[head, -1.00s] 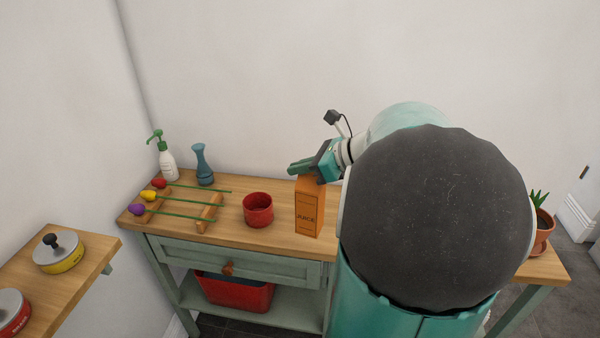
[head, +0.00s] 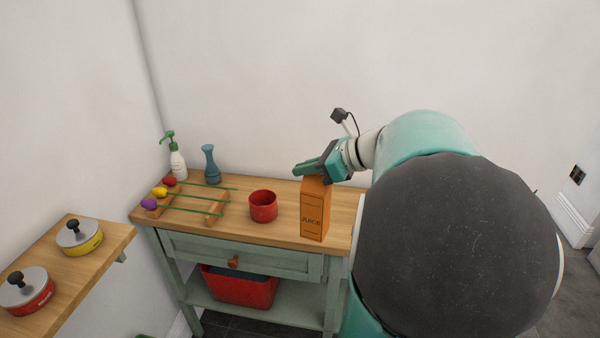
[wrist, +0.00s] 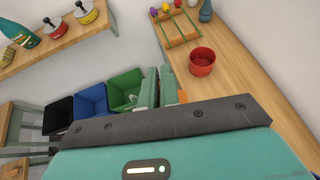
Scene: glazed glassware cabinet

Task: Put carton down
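The orange juice carton (head: 314,212) is upright over the wooden tabletop (head: 279,231), right of a red cup. Its base is at or very close to the wood; I cannot tell whether it touches. My gripper (head: 312,172) is at the carton's top, with its fingers close together and seemingly shut on the top ridge. In the wrist view the green fingers (wrist: 158,88) have a narrow gap, and a small orange part of the carton (wrist: 183,96) shows beside the right finger. The rest of the carton is hidden there.
The red cup (head: 263,206) stands left of the carton with a small gap. A wooden rack (head: 215,211), blue vase (head: 210,164) and soap bottle (head: 177,160) are farther left. Pots stand on the left shelf (head: 95,262). Coloured bins (wrist: 90,104) show in the wrist view.

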